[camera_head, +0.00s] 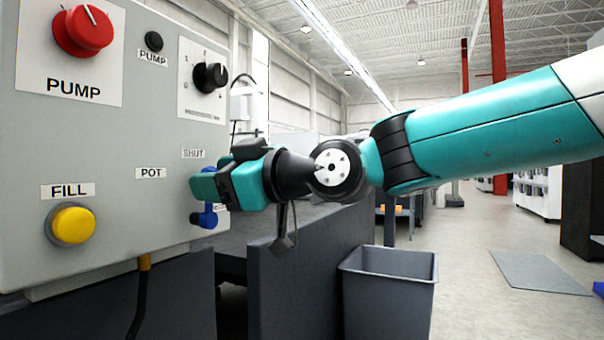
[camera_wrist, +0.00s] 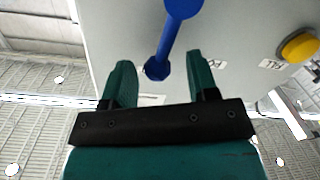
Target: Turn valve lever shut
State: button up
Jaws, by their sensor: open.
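The blue valve lever (camera_head: 208,217) is on the right part of the grey panel, largely hidden behind my gripper in the head view. In the wrist view the lever (camera_wrist: 169,38) is a blue bar with a round hub at the top of the picture and a knob at its other end. My gripper (camera_head: 203,186) is at the panel, just below the SHUT label (camera_head: 192,153). In the wrist view my gripper (camera_wrist: 160,68) is open, with the knob between its two green fingertips. I see a gap on both sides of the knob.
The panel (camera_head: 120,215) also carries a red PUMP knob (camera_head: 83,31), a black dial (camera_head: 210,77), a small black button (camera_head: 154,41) and a yellow FILL button (camera_head: 72,223). A dark bin (camera_head: 388,290) stands below my arm. Open floor lies to the right.

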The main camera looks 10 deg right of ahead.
jog(key=v, duration=1.5)
jog(key=shift+d+p, duration=0.2)
jog(key=shift+p, duration=0.1)
jog(key=shift+s, duration=0.15)
